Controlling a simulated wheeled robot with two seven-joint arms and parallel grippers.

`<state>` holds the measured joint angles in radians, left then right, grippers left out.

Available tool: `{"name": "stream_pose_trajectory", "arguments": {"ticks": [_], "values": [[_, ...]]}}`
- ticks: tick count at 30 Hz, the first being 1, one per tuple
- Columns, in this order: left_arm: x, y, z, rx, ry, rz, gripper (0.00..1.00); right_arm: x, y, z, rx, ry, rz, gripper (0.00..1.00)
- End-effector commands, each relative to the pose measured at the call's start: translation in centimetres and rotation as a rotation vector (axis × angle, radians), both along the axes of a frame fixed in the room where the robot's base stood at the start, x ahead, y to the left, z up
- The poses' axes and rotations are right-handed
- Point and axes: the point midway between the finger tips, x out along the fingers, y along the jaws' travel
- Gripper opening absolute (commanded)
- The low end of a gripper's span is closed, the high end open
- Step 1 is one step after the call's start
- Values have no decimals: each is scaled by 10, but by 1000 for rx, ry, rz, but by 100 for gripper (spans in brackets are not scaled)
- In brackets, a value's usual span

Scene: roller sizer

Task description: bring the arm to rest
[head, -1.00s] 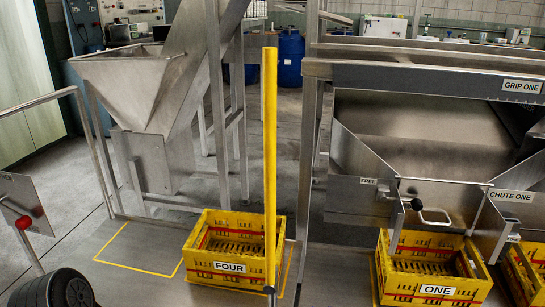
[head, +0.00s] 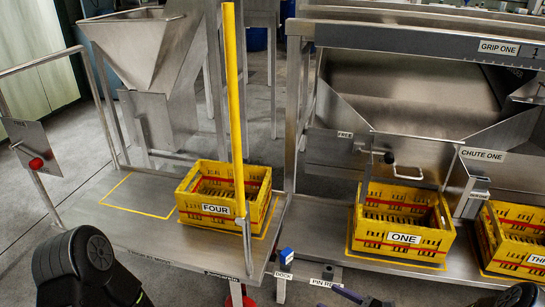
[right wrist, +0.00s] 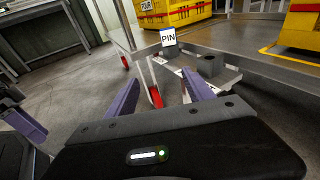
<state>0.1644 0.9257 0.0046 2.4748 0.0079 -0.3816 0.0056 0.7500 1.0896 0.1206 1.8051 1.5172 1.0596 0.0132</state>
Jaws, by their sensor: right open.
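My right gripper (right wrist: 160,98) is open in the right wrist view, its two purple fingers apart with nothing between them. In the head view a purple finger (head: 346,294) of it shows at the bottom edge, near the plate labelled PIN REST. A blue-topped pin (head: 286,256) with a white face stands by the DOCK label; its PIN tag faces me in the right wrist view (right wrist: 168,37), beyond and apart from the fingers. My left arm's black link shows at bottom left in the head view. A purple finger-like piece (right wrist: 22,125), probably my left gripper, shows partly at the wrist view's left edge.
Yellow crates FOUR (head: 205,221) and ONE (head: 401,248) stand on the steel platform, with another crate (head: 521,258) at right. A yellow post (head: 235,110) rises before FOUR. An empty yellow outline (head: 135,211) lies left of it. The steel chute (head: 440,151) stands behind.

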Motion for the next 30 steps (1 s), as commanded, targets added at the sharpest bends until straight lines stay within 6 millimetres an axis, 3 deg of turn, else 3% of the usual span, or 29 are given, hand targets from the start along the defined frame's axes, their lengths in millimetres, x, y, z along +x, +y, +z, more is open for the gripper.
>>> {"name": "stream_pose_trajectory", "arguments": {"ticks": [5, 11, 16, 18, 20, 25, 30], "values": [[-1, -1, 0, -1, 0, -1, 45, -26, 13, -28, -95, 64, 85, 61], [-1, -1, 0, -1, 0, -2, 45, -83, 32, -73, -277, 153, 263, 61], [-1, -1, 0, -1, 0, -1, 45, -164, 44, -119, -566, 189, 554, 61], [-1, -1, 0, -1, 0, -1, 45, -207, 40, -137, -771, 139, 748, 61], [0, -1, 0, -1, 0, -1, 45, -229, 32, -146, -936, 58, 890, 61], [-1, -1, 0, -1, 0, -2, 45, -241, 25, -144, -1268, -259, 1143, 61], [-1, -1, 0, -1, 0, -1, 45, -239, 54, -116, -1431, -646, 1295, 61]]}}
